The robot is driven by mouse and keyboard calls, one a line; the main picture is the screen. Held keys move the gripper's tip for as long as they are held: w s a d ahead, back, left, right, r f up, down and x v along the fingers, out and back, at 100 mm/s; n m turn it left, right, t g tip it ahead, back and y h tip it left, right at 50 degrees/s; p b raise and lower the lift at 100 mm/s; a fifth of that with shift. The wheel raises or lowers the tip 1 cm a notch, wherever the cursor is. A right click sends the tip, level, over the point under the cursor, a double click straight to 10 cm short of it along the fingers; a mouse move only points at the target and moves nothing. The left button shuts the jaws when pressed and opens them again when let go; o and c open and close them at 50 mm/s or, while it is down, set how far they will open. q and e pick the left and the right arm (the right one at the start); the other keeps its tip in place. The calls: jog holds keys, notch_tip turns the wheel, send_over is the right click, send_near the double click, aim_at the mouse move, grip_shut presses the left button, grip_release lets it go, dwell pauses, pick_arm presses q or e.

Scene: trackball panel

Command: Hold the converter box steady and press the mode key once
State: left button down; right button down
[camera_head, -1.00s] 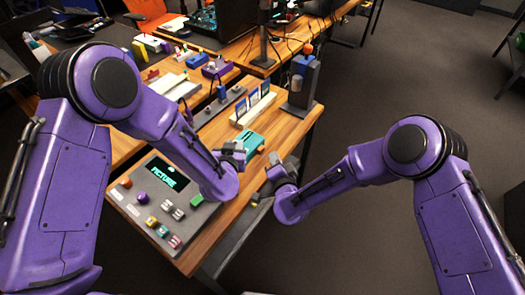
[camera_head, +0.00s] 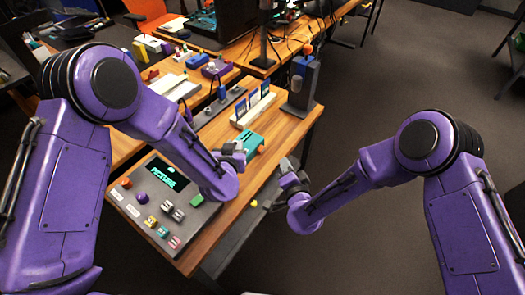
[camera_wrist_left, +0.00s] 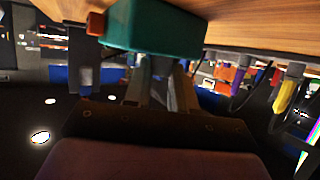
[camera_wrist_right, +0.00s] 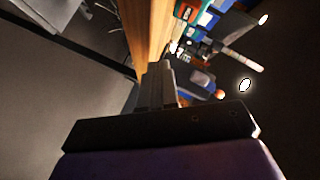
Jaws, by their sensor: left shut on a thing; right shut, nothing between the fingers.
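The converter box is a small teal box (camera_head: 252,141) near the right edge of the wooden table, with an orange-red key (camera_head: 261,149) at its end. In the left wrist view the box (camera_wrist_left: 155,28) sits at the fingertips, and the key (camera_wrist_left: 95,23) shows at its left end. My left gripper (camera_head: 241,150) is shut on the box. My right gripper (camera_head: 288,166) is shut and empty, to the right of the box and apart from it, out past the table edge. In the right wrist view part of the box (camera_wrist_right: 187,11) shows beyond the fingers.
A grey console (camera_head: 178,232) with a lit screen reading "PICTURE" (camera_head: 167,176), knobs and coloured keys lies at the near left. A white rack of cards (camera_head: 253,110) and a dark stand (camera_head: 302,85) are behind the box. The floor to the right is clear.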

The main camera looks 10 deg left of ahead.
jog(key=s+d+r, duration=0.2)
jog(key=s+r, duration=0.2)
jog(key=s, duration=0.3)
jog(key=shift+s+d+r, duration=0.15)
jog(key=shift+s+r, duration=0.05)
jog(key=shift+r, duration=0.2)
dwell(0.4)
pick_arm(q)
jog(key=c, duration=0.8)
grip_release()
jog(key=shift+c, duration=0.2)
jog(key=v, duration=1.2)
